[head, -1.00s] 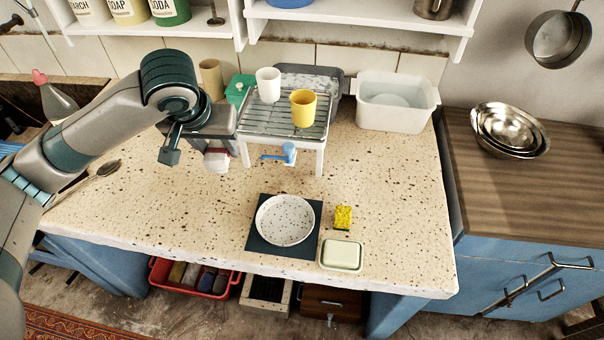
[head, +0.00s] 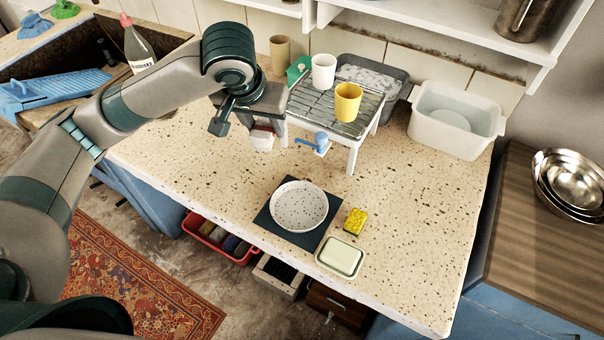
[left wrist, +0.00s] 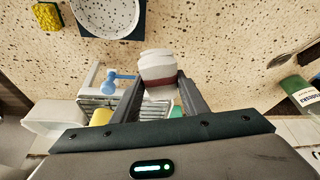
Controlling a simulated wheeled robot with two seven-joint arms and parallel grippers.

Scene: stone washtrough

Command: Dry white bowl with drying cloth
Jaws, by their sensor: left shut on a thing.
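The white speckled bowl (head: 299,207) stands upright on a dark square mat (head: 266,222) near the front of the stone counter. It also shows at the top of the left wrist view (left wrist: 105,14). My left gripper (head: 262,127) is behind and left of the bowl, beside the left legs of the rack. It is shut on a white bundled cloth with a dark red band (left wrist: 158,66), which looks like the drying cloth. The cloth is apart from the bowl and hangs above the counter. My right gripper is not in view.
A metal rack (head: 322,112) holds a white cup (head: 323,71) and a yellow cup (head: 347,102). A blue tap-like piece (head: 315,143) sits at its front. A yellow sponge (head: 355,221) and a soap dish (head: 340,257) lie right of the bowl.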

